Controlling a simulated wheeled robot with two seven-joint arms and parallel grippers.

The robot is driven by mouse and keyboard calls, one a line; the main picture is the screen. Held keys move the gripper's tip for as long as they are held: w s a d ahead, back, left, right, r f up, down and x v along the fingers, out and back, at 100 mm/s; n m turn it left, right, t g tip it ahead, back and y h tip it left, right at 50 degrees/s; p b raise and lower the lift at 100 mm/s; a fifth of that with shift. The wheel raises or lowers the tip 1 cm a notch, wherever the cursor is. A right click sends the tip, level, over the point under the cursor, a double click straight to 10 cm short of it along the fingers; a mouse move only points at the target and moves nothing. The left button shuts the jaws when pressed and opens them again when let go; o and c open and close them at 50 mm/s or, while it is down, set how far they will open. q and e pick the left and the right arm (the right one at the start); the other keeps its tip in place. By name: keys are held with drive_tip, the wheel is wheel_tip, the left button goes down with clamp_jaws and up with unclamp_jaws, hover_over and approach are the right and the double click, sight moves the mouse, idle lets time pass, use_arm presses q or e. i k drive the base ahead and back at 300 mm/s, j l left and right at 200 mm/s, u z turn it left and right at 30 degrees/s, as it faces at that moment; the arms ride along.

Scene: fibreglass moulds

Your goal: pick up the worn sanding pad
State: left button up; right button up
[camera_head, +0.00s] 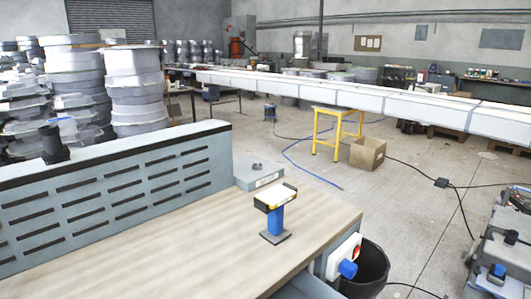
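A small block (275,196) with a pale top and dark and tan edges rests on a blue post with a dark square base (275,237). It stands upright near the right end of the wooden workbench (170,245). It may be the worn sanding pad, but its surface is too small to tell wear. Neither of my grippers shows in the head view.
A grey box (258,173) sits at the bench's back corner. A grey slotted panel (110,185) runs along the back edge. A black bin (368,265) and a socket with a blue plug (348,269) are at the right end. Much of the bench top is clear.

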sight(277, 196)
drive_tip(key=i+l+u, duration=0.1)
drive_tip(key=l+u, duration=0.15)
drive_tip(key=u, duration=0.15)
drive_tip(key=l+u, duration=0.35)
drive_tip(key=i+l+u, duration=0.1)
drive_tip(key=u, duration=0.3)
drive_tip(key=l, duration=0.1)
